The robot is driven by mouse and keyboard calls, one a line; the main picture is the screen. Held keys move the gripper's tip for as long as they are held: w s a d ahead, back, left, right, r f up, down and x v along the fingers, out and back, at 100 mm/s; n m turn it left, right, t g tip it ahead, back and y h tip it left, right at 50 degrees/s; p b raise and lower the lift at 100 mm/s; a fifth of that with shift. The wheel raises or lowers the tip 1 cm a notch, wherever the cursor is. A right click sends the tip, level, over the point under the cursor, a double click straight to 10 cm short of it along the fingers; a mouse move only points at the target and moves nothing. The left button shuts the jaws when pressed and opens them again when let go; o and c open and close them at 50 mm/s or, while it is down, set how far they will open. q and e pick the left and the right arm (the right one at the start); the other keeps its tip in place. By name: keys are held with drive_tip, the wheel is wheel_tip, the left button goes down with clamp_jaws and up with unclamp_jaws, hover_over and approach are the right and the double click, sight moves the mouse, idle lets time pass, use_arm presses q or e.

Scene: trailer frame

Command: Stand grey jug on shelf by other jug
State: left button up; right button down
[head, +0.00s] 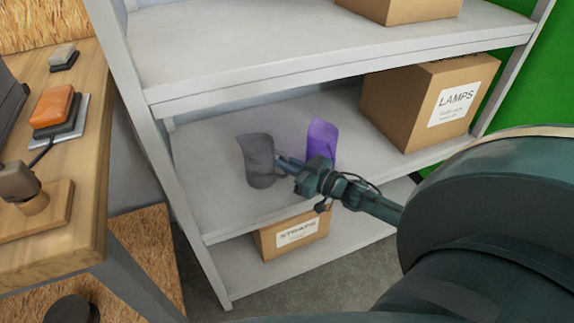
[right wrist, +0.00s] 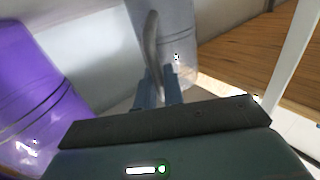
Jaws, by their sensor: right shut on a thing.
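The grey jug (head: 258,160) is upright over the middle shelf (head: 215,215), at its left part. Whether its base touches the board is hard to tell. My right gripper (head: 285,161) reaches in from the right and is shut on the grey jug's handle. In the right wrist view the handle (right wrist: 151,40) runs down between the two fingers (right wrist: 158,90), with the grey body (right wrist: 180,40) behind. The other jug, purple (head: 322,138), stands upright on the same shelf, just right of the grey jug and behind my gripper. My left gripper is not in view.
A LAMPS box (head: 398,105) stands at the shelf's right end. A STRAPS box (head: 290,232) is on the shelf below. The upper shelf (head: 250,50) overhangs. A shelf post (head: 150,130) and a wooden bench (head: 90,130) are at the left. Bare board lies around the jugs.

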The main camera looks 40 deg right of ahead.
drive_tip(key=c, duration=2)
unclamp_jaws()
drive_tip(key=o, duration=0.5)
